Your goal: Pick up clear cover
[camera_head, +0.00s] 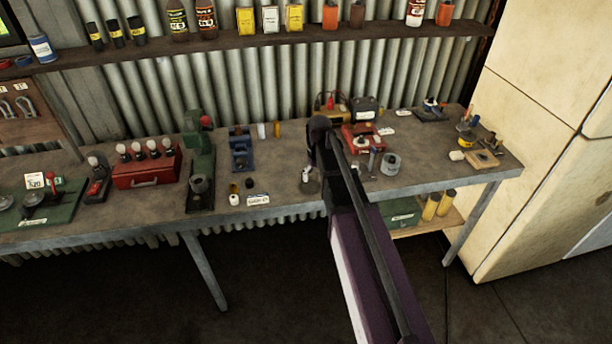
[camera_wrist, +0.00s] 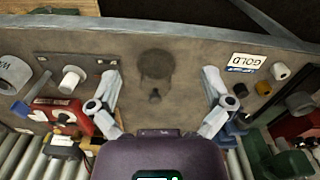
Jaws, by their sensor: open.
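My gripper (camera_wrist: 159,84) is open and points down over the workbench (camera_wrist: 190,55), its two grey fingers apart with nothing held between them. In the head view one finger (camera_head: 306,176) shows beside my dark arm, just above the bench; the rest is hidden behind the arm. I cannot clearly make out a clear cover. Between the fingers in the wrist view is a dark round patch with a smaller dark spot below it; I cannot tell whether this is shadow or a see-through object.
A white label (camera_head: 258,199) and small caps lie left of my gripper in the head view. A blue tool (camera_head: 241,150) stands behind them. A grey ring (camera_head: 390,164) and a red tool (camera_head: 362,138) stand to the right. A shelf (camera_head: 270,40) runs above the bench.

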